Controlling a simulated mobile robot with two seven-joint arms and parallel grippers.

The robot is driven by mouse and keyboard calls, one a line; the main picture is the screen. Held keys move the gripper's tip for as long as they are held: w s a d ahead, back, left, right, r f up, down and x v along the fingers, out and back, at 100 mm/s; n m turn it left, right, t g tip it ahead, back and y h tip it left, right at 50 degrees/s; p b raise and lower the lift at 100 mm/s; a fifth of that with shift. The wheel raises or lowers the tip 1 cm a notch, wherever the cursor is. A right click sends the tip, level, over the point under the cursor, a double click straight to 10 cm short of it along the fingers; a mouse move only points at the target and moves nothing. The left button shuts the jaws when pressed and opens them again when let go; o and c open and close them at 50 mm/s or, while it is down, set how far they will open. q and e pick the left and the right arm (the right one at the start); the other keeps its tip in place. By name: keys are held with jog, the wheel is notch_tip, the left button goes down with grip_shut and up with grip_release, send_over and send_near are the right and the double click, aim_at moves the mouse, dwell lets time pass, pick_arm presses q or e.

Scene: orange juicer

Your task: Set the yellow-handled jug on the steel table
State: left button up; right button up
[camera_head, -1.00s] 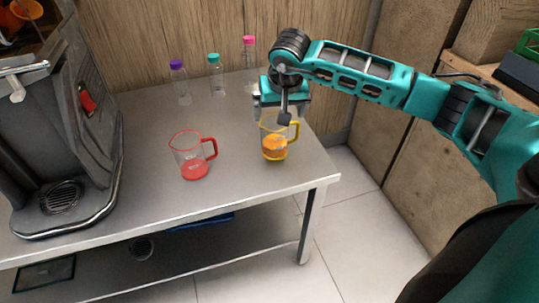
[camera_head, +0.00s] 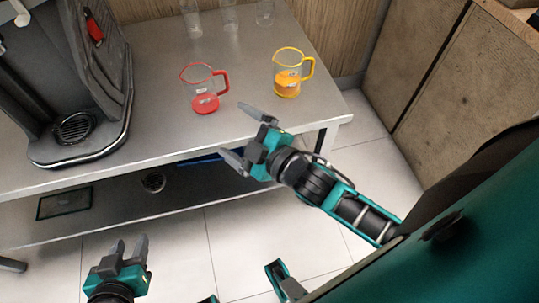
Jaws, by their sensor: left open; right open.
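The yellow-handled jug (camera_head: 287,82), clear with orange liquid in it, stands upright on the steel table (camera_head: 160,108) near its right end. My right gripper (camera_head: 241,134) is open and empty in front of the table's front edge, below and left of the jug and apart from it. My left gripper (camera_head: 129,247) is open and empty at the bottom left, low in front of the table, far from the jug.
A red-handled jug (camera_head: 204,98) with red liquid stands left of the yellow one. A grey juicer (camera_head: 90,85) fills the table's left end. Several clear bottles (camera_head: 229,16) stand at the back. A lower shelf (camera_head: 115,198) runs under the tabletop.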

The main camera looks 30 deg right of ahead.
jog(key=s+d+f+m+g+h, duration=0.2)
jog(key=s+f+m+g, duration=0.2)
jog(key=s+f+m, duration=0.4)
jog(key=shift+s+f+m+g, duration=0.3)
jog(key=shift+f+m, duration=0.3)
jog(key=shift+m, duration=0.4)
jog(key=shift+w+d, duration=0.1)
